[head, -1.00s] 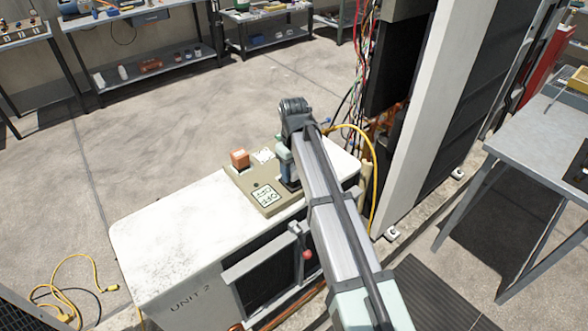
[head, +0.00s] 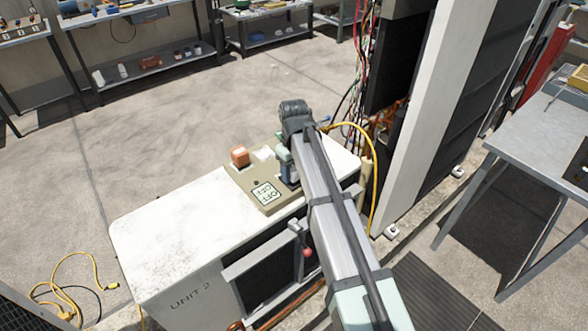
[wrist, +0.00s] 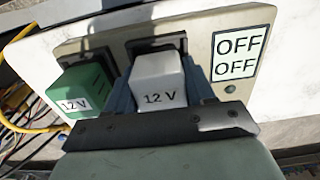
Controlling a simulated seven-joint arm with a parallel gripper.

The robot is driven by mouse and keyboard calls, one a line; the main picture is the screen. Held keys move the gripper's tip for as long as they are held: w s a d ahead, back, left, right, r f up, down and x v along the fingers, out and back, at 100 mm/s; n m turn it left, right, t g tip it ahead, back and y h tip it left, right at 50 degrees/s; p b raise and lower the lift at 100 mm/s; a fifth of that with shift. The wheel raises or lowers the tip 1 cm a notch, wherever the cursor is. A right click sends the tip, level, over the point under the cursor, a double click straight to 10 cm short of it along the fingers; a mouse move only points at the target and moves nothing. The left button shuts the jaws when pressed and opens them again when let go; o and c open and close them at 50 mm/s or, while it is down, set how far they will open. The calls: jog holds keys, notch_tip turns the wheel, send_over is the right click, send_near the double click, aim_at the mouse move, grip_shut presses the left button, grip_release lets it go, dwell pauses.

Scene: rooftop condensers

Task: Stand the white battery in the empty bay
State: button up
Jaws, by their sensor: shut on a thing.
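The white battery (wrist: 158,82), marked 12 V, is between the blue fingers of my gripper (wrist: 152,100) in the wrist view. It stands at a dark bay in the beige panel (wrist: 208,45), and the bay's dark edge shows behind it. How deep it sits is hidden. A green 12 V battery (wrist: 85,90) stands in the bay to its left. In the head view my gripper (head: 288,172) points down at the panel (head: 243,187), and its fingers and my arm hide the white battery.
A sign (wrist: 240,54) reads OFF twice. An orange block (head: 240,156) and a small pale item (head: 262,154) are on the panel's far left side. The panel lies on the white unit (head: 180,220). A yellow cable (head: 374,190) and an open cabinet stand close on the right.

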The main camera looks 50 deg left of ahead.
jog(key=shift+f, duration=0.25)
jog(key=o, duration=1.3)
jog(key=shift+r, duration=0.1)
notch_tip(320, 180, up, 14)
jog(key=shift+f, duration=0.2)
